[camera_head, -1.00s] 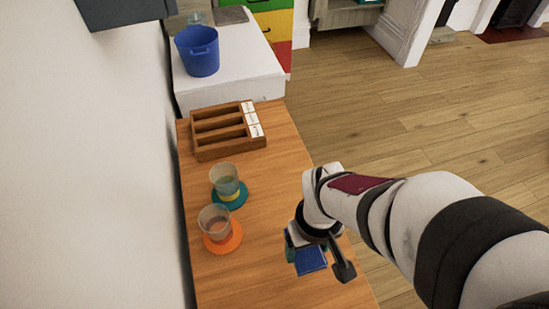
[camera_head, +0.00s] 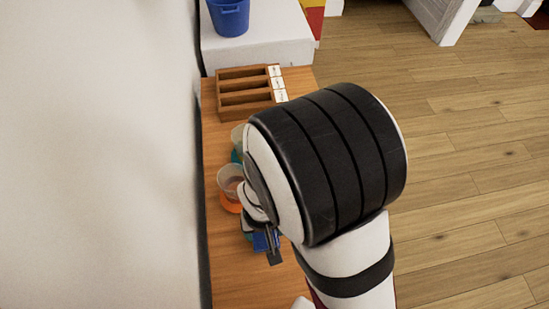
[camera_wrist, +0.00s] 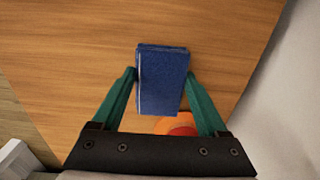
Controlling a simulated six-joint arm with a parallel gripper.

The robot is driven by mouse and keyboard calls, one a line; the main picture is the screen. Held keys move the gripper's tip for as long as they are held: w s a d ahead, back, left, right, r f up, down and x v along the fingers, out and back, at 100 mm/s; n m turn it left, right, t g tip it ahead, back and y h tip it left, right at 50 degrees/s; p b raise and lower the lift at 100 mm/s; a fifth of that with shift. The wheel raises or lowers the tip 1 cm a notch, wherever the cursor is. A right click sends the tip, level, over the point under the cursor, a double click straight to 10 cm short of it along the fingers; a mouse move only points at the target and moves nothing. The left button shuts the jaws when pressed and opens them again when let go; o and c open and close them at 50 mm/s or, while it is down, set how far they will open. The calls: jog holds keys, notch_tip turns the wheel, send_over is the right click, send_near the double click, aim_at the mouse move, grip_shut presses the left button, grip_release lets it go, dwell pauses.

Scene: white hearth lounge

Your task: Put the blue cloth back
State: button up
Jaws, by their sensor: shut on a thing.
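The blue cloth (camera_wrist: 162,84) is a folded rectangular piece between the two green fingers of my gripper (camera_wrist: 162,76) in the wrist view. My gripper is shut on it. In the head view a small part of the blue cloth (camera_head: 263,242) shows at my gripper, over the wooden table (camera_head: 225,270). I cannot tell whether the cloth touches the table. A wooden holder (camera_head: 235,112) with three long slots and white labels on its right side stands at the table's far end. Its slots look empty.
A clear cup (camera_head: 230,178) stands on an orange coaster (camera_head: 231,204) near my gripper; the coaster also shows in the wrist view (camera_wrist: 172,126). Another cup (camera_head: 238,136) on a teal coaster is partly hidden by my arm. A blue bucket (camera_head: 229,16) stands on a white cabinet (camera_head: 258,50).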

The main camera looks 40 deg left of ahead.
jog(key=shift+f, duration=0.15)
jog(key=o, duration=1.2)
notch_tip(320, 180, up, 12)
jog(key=w+d+r+m, duration=0.2)
jog(key=d+r+m, duration=0.1)
jog(key=d, duration=0.3)
jog(key=w+d+r+m, duration=0.2)
jog(key=d+r+m, duration=0.15)
jog(key=d, duration=0.25)
jog(key=s+d+m, duration=0.1)
jog(key=d+m, duration=0.1)
jog(key=d, duration=0.1)
jog(key=s+d+r+m+y, duration=0.1)
jog(key=s+d+m, duration=0.1)
jog(key=d+m, duration=0.1)
jog(key=s+d+r+m, duration=0.1)
jog(key=d+m, duration=0.2)
jog(key=shift+s+d+r+y, duration=0.15)
jog(key=shift+s+d+y, duration=0.15)
jog(key=shift+s+y, duration=0.1)
